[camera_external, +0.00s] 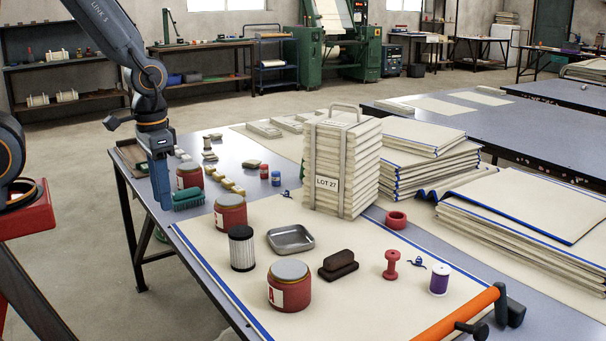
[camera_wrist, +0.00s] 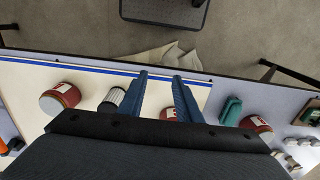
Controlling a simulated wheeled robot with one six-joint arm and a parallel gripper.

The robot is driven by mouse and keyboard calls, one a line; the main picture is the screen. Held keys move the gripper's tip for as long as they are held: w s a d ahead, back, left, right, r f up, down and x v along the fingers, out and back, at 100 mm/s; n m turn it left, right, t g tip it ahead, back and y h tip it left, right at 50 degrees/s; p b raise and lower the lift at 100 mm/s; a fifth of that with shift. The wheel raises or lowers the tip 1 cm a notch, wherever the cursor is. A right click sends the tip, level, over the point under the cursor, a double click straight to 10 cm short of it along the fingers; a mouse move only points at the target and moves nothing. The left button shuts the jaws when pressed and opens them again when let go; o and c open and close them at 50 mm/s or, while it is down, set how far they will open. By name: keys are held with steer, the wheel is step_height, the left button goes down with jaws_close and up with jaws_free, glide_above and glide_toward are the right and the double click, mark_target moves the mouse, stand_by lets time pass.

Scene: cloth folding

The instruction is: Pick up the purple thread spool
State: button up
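My gripper (camera_external: 163,203) hangs pointing down at the table's left edge, beside a green brush (camera_external: 189,199) and far to the left of the spool. In the wrist view my gripper (camera_wrist: 160,76) shows two blue fingers apart with nothing held between them.
Red jars (camera_external: 289,286), a ribbed cylinder (camera_external: 241,248), a metal tray (camera_external: 291,239) and a dark brown block (camera_external: 338,265) lie between my gripper and the spool. A red spool (camera_external: 391,264) and an orange-handled tool (camera_external: 459,314) are near it. A tall cloth stack (camera_external: 342,166) stands behind.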

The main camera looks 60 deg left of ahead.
steer(key=shift+o, duration=1.1)
